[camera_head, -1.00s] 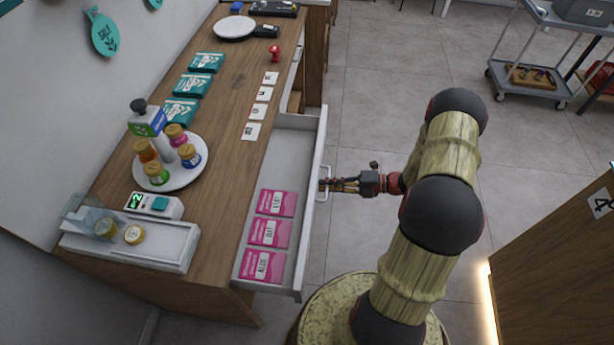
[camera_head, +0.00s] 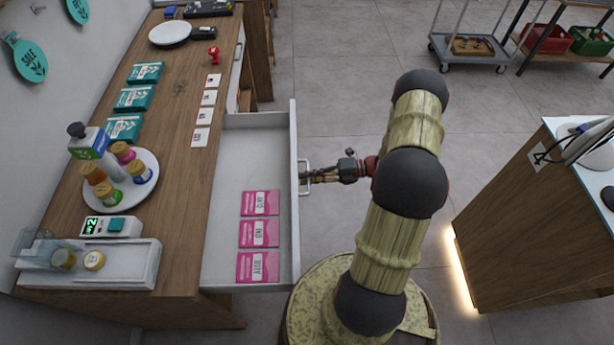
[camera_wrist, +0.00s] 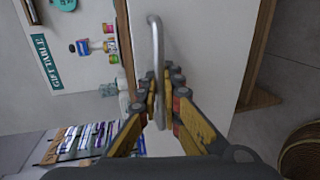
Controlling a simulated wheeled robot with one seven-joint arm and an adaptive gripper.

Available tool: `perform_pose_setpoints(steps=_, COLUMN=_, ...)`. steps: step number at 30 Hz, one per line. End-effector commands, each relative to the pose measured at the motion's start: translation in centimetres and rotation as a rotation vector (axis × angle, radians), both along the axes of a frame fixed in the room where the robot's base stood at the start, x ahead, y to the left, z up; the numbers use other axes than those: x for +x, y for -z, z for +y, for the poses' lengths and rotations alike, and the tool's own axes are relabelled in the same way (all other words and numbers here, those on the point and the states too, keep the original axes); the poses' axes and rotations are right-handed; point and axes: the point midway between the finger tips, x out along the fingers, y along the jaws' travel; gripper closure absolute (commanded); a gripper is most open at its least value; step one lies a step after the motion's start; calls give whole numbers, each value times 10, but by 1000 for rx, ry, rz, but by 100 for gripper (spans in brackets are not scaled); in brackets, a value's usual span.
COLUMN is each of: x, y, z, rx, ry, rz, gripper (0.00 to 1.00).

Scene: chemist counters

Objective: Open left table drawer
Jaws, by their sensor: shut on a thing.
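The white table drawer (camera_head: 247,165) is pulled well out from the wooden table. Several pink packets (camera_head: 259,234) lie inside it towards the near end. Its metal handle (camera_head: 305,177) is on the front face, and it also shows in the wrist view (camera_wrist: 156,60). My gripper (camera_head: 308,178) is at the handle from the right. In the wrist view my gripper (camera_wrist: 163,100) has its fingers on both sides of the handle bar, shut on it.
The wooden table (camera_head: 180,170) holds a round tray of bottles (camera_head: 95,200), teal boxes (camera_head: 123,128), a white scale-like device (camera_head: 110,227) and a red stamp (camera_head: 214,57). Another counter (camera_head: 520,220) stands at the right. A cart (camera_head: 475,50) is at the back. Floor between is clear.

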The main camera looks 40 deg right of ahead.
Motion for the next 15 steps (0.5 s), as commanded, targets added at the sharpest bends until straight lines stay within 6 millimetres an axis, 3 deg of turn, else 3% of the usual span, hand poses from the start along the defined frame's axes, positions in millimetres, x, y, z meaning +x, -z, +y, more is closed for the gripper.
perform_pose_setpoints(steps=5, x=0, y=1, z=0, rx=0, ry=0, rz=1, gripper=85)
perform_pose_setpoints(steps=15, x=-2, y=0, z=-3, rx=-1, ry=1, rz=0, gripper=85)
